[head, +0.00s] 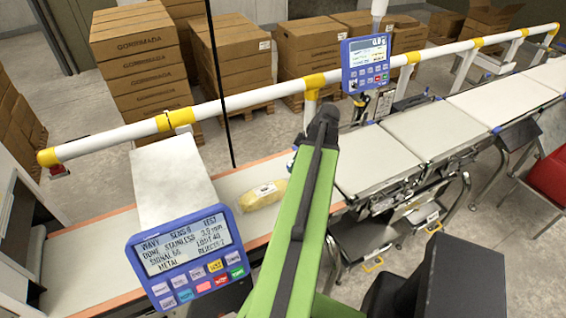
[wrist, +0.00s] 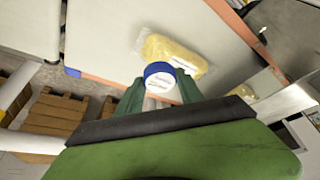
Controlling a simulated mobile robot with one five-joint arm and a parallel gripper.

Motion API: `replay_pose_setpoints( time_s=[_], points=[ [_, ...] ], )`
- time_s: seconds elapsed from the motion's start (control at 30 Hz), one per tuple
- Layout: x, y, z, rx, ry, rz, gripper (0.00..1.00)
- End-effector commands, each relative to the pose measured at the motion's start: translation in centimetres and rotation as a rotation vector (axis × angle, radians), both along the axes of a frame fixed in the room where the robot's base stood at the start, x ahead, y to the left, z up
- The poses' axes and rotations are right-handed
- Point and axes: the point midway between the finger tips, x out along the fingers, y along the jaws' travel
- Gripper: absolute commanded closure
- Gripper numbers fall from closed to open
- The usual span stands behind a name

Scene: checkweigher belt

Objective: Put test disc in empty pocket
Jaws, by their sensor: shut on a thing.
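The test disc (wrist: 159,75), round with a blue rim and a white printed face, shows in the wrist view between the green fingers of my gripper (wrist: 160,82). My gripper is shut on it and holds it over the pale belt. In the head view my green arm covers most of the gripper. A yellow bagged product with a white label (head: 263,195) lies on the belt in the head view; it also shows just behind the disc in the wrist view (wrist: 172,54). I cannot make out an empty pocket in either view.
A blue metal-detector panel (head: 190,257) stands at the front left and a blue display (head: 366,64) on a post behind the belt. A white and yellow rail (head: 240,105) runs behind the conveyor (head: 115,235). Boxes on pallets (head: 137,60) stand at the back.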

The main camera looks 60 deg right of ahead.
Motion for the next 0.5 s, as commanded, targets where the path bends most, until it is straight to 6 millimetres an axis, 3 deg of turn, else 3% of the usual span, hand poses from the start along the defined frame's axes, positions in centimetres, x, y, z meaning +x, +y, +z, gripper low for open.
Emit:
replay_pose_setpoints(
  time_s=[0.27, 0.37, 0.5],
  points=[
    [-0.8, -0.5, 0.2, 0.000, 0.000, 0.001, 0.96],
    [-0.8, -0.5, -1.2, 0.000, 0.000, 0.001, 0.96],
    [-0.7, -0.5, -4.4, 0.000, 0.000, 0.001, 0.96]
  ],
)
